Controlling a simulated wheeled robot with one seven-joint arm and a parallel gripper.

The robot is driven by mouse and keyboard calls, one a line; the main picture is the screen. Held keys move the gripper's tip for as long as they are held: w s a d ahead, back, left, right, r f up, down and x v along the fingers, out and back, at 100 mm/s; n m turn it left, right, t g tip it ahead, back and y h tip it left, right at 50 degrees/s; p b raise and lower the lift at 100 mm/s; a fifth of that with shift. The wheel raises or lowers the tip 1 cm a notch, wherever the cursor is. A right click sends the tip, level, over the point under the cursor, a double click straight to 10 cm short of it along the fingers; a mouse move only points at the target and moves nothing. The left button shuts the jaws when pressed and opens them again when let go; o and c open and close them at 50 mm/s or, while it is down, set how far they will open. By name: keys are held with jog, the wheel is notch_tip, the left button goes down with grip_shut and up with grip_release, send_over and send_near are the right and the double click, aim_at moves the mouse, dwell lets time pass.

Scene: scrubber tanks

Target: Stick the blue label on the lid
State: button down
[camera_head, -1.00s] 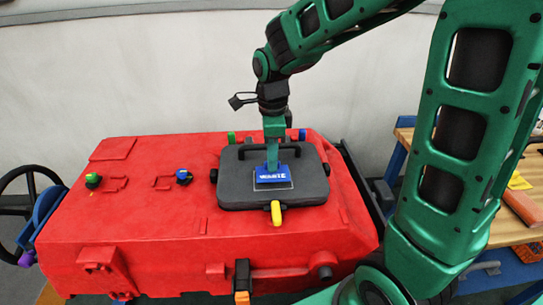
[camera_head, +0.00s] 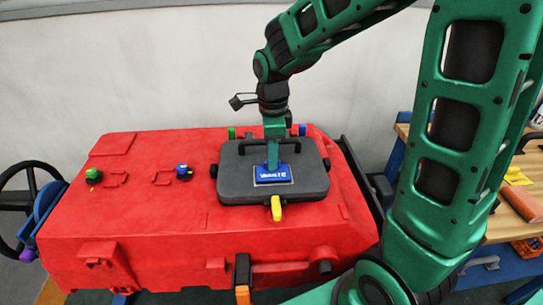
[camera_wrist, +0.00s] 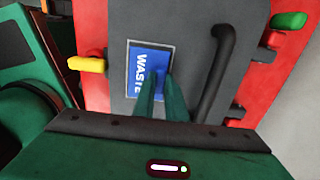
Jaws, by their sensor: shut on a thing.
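The blue label (camera_head: 282,175) with white lettering lies at the grey lid (camera_head: 237,187), over a pale-outlined rectangle in the lid's middle. In the wrist view the label (camera_wrist: 143,75) reads "WASTE" and sits inside the pale outline, close to its edges. My gripper (camera_head: 273,168) points down at the lid and is shut on the label; its fingers (camera_wrist: 160,82) cover part of the label's edge. Whether the label touches the lid's surface I cannot tell. The lid lies closed on the red tank (camera_head: 120,220).
The lid has a black handle (camera_wrist: 216,72) behind the label and a yellow latch (camera_head: 276,208) at its front. Green (camera_head: 93,174) and blue (camera_head: 183,170) caps stand on the tank's left. A wooden workbench (camera_head: 500,222) is at right.

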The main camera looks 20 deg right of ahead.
jog(key=shift+f, duration=0.3)
dwell(0.4)
jog(key=shift+r, duration=0.15)
dwell(0.4)
jog(key=c, duration=1.2)
grip_release()
jog(key=shift+r, duration=0.15)
jog(key=shift+r, duration=2.1)
jog(key=shift+r, duration=2.5)
